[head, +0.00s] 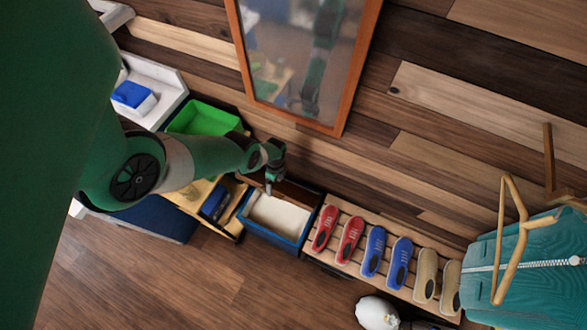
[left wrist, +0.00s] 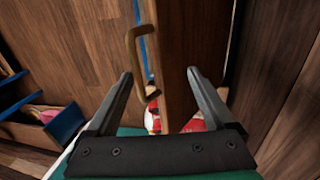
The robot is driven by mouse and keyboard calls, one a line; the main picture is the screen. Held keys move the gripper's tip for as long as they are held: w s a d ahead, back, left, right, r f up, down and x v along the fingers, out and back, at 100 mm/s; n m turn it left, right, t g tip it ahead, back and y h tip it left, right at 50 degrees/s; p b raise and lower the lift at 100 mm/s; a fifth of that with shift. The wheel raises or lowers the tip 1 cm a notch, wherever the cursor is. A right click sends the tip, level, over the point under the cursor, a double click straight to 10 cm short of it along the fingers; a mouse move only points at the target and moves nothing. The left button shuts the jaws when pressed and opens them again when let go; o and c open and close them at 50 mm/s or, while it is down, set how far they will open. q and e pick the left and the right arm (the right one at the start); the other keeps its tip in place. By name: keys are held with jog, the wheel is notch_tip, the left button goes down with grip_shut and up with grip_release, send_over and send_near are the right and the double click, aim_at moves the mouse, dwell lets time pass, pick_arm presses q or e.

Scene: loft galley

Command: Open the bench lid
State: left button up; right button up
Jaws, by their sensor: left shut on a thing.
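The bench (head: 308,240) is a blue-edged box in the middle of the head view. Its top is open, showing a pale inside. The dark brown bench lid (head: 302,192) stands raised at the wall side, partly hidden by my left gripper (head: 270,183). In the left wrist view the lid (left wrist: 184,45) is a brown panel running between the two fingers of my left gripper (left wrist: 160,76), which is shut on it. A tan handle (left wrist: 131,60) shows beside the left finger. My right gripper is in neither view.
A slatted rack (head: 330,262) with several red, blue and tan shoes stands right of the bench. A green bin (head: 203,118) is to the left. A framed mirror (head: 338,110) hangs above. A teal jacket (head: 530,260) is at far right. A white object (head: 376,313) lies on the floor.

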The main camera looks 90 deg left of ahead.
pick_arm(q)
notch_tip(320, 180, up, 12)
jog(key=w+a+p, duration=0.1)
jog(key=a+p, duration=0.1)
jog(key=p, duration=0.8)
jog(key=shift+f, duration=0.25)
jog(key=shift+c, duration=0.3)
